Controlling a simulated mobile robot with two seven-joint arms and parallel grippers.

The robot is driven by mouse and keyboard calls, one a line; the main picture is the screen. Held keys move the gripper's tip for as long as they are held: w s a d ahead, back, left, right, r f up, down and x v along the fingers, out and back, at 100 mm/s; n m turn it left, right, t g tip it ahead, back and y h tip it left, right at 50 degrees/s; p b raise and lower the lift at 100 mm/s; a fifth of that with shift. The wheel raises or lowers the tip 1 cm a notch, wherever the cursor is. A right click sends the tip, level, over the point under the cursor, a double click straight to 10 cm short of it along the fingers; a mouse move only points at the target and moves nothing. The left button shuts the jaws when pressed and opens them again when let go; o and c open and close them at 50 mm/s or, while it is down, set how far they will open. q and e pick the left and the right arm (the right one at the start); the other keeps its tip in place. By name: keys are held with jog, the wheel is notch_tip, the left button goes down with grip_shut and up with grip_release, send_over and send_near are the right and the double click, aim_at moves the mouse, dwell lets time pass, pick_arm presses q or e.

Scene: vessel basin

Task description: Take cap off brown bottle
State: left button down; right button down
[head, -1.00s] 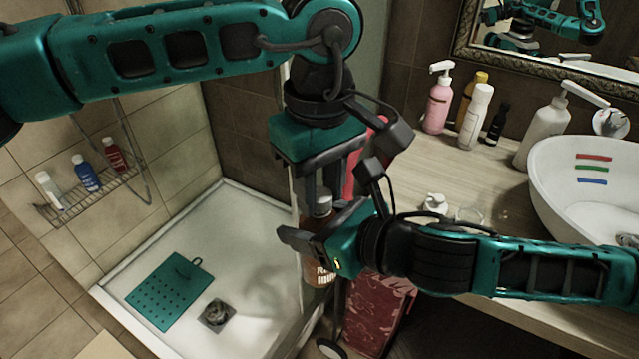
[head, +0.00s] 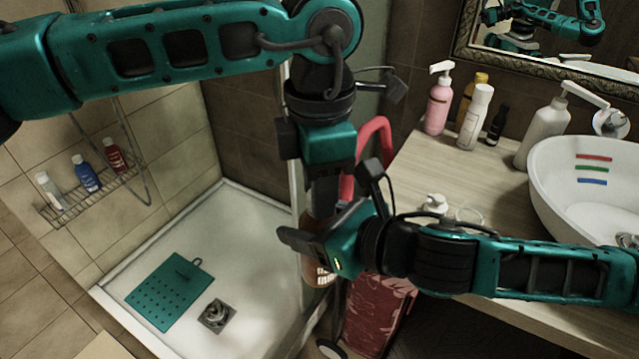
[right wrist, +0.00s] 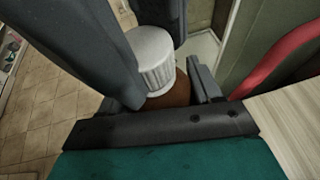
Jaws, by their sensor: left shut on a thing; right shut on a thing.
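The brown bottle (head: 318,271) is upright in front of the shower tray. My right gripper (head: 312,243) comes in from the right and is shut on the bottle's body. The bottle's brown shoulder (right wrist: 172,98) also shows in the right wrist view. The ribbed grey-white cap (right wrist: 155,62) sits at the bottle's top; in the head view it is mostly hidden. My left gripper (head: 322,205) points down from above and is shut on the cap, its dark fingers on both sides of it. Whether the cap is loose cannot be told.
A wooden counter (head: 425,185) with a white basin (head: 560,200), a pink pump bottle (head: 438,105) and other bottles is at the right. The shower tray (head: 250,235) holds a teal mat (head: 168,292).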

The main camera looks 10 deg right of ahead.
pick_arm(q)
jog(key=c, duration=0.8)
grip_release()
jog(key=shift+r, duration=0.1)
notch_tip(320, 180, up, 4)
jog(key=shift+r, duration=0.2)
jog(key=shift+c, duration=0.3)
notch_tip(320, 180, up, 3)
jog(key=m, duration=0.4)
jog(key=shift+f+m, duration=0.3)
jog(key=shift+f, duration=0.05)
notch_tip(320, 180, down, 7)
jog(key=shift+r, duration=0.1)
